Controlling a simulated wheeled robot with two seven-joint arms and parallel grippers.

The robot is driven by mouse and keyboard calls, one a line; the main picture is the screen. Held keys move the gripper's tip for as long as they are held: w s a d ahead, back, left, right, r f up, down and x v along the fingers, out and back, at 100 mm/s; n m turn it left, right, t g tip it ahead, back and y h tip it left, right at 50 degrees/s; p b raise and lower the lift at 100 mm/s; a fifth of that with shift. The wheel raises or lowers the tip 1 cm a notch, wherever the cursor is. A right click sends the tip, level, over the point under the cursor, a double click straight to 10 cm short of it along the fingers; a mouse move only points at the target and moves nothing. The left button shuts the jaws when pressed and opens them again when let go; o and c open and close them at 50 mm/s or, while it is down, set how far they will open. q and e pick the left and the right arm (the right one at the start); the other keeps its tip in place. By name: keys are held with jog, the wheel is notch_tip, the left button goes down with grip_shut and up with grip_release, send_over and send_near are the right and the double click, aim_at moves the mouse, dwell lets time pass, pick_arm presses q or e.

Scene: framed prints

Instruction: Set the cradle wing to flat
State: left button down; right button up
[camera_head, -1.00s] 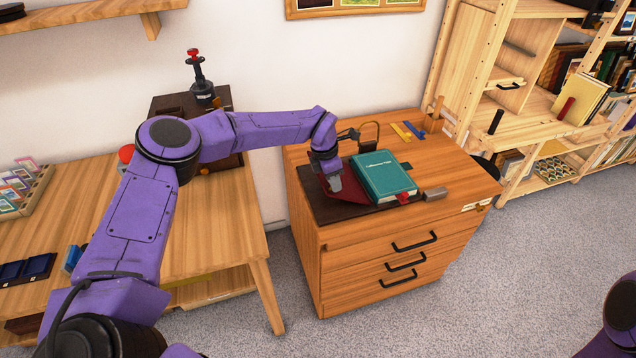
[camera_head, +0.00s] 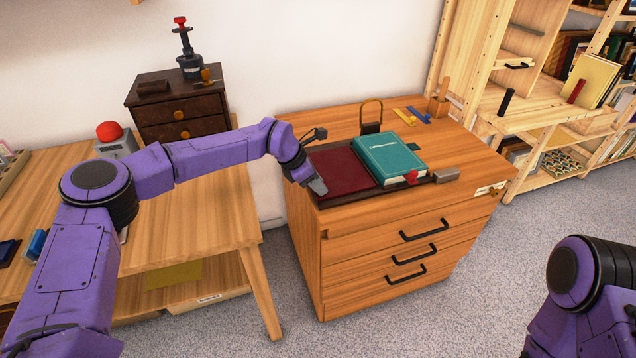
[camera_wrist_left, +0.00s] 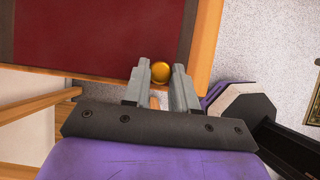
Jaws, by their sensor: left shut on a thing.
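The book cradle lies on top of the wooden drawer cabinet, with a teal book (camera_head: 390,158) on its right part. Its dark red wing (camera_head: 345,170) reaches left from the book and looks flat or nearly flat. The wing also fills the top of the left wrist view (camera_wrist_left: 100,35). My left gripper (camera_head: 317,186) is at the wing's front left corner. In the left wrist view its fingers are shut on a round brass knob (camera_wrist_left: 160,72) at the wing's edge. My right gripper is out of view; only part of that arm shows at lower right.
A padlock (camera_head: 371,118) stands behind the cradle. A grey block (camera_head: 445,175) lies right of the book. Left, a table (camera_head: 205,210) bears a dark drawer box (camera_head: 180,105) and a red button (camera_head: 109,131). Shelves stand at right.

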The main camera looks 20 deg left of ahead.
pick_arm(q)
jog(key=shift+s+a+f, duration=0.2)
jog(key=shift+a+f, duration=0.05)
jog(key=shift+f, duration=0.3)
jog(key=c, duration=1.3)
grip_release()
jog(key=o, duration=0.4)
jog(key=shift+s+a, duration=0.1)
jog(key=shift+a, duration=0.05)
jog(key=shift+a+r, duration=0.1)
jog(key=shift+d+r, duration=0.1)
jog(key=shift+d, duration=0.1)
jog(key=shift+r, duration=0.25)
jog(key=v, duration=1)
jog(key=shift+a+b, duration=0.2)
jog(key=shift+b, duration=0.2)
jog(key=shift+f, duration=0.1)
